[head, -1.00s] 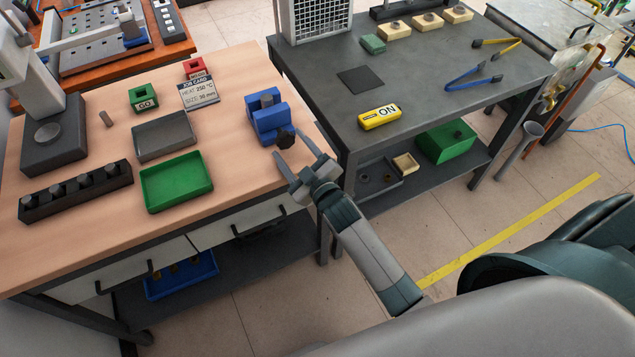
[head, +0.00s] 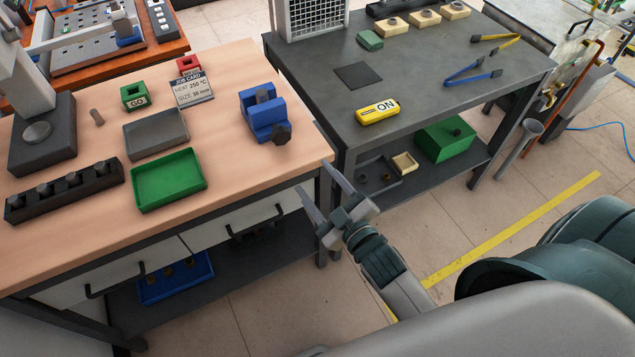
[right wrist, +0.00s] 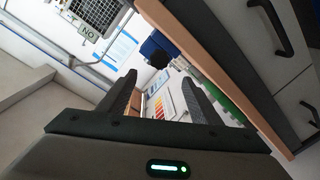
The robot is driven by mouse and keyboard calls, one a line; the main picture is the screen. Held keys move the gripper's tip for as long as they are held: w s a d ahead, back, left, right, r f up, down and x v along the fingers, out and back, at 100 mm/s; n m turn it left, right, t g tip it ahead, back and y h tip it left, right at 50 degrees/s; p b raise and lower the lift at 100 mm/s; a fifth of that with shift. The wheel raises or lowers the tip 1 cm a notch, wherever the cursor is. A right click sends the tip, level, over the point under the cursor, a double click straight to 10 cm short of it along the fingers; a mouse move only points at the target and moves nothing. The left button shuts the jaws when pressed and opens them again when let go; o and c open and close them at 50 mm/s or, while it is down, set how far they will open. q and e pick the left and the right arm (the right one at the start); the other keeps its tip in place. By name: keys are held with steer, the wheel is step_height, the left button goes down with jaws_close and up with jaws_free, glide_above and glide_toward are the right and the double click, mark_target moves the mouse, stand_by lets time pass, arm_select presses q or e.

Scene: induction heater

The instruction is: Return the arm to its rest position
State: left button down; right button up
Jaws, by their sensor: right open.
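My right gripper (head: 318,188) is open and empty, off the front right corner of the wooden bench in the head view. Its fingers (right wrist: 160,98) stand apart in the right wrist view with nothing between them. A blue vise (head: 263,114) with a dark knob stands on the bench, up and left of the gripper and apart from it. The vise also shows beyond the fingers in the right wrist view (right wrist: 154,46). My left gripper is not in view.
The wooden bench (head: 225,160) holds a green tray (head: 168,181), a grey block (head: 155,134), a black rack (head: 64,191) and a job card (head: 192,91). Open floor lies between bench and my base.

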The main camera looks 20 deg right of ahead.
stand_by(0.5)
steer(key=s+f+m+g, duration=0.1)
steer(key=s+f+g, duration=0.25)
steer(key=f, duration=0.95)
steer(key=s+f+m+g, duration=0.15)
steer(key=s+f, duration=0.25)
steer(key=f, duration=0.9)
steer(key=s+f+g, duration=0.3)
steer(key=s+f, duration=0.1)
steer(key=f, duration=1)
steer(key=s+d+f+m+g, duration=0.1)
steer(key=s+f+g, duration=0.1)
steer(key=s+f, duration=0.4)
steer(key=s+d+f+m+g+h, duration=0.1)
steer(key=s+f, duration=0.5)
steer(key=s, duration=0.9)
steer(key=s+d+f+m+g, duration=0.1)
steer(key=s+f+g, duration=0.4)
steer(key=s, duration=0.5)
step_height(320, 180, down, 2)
steer(key=shift+s+d+f+h+b, duration=0.1)
steer(key=shift+s+d+h+b, duration=0.1)
steer(key=shift+d+h+b, duration=0.4)
steer(key=shift+o, duration=0.2)
steer(key=shift+w+d, duration=0.1)
steer(key=shift+d, duration=0.05)
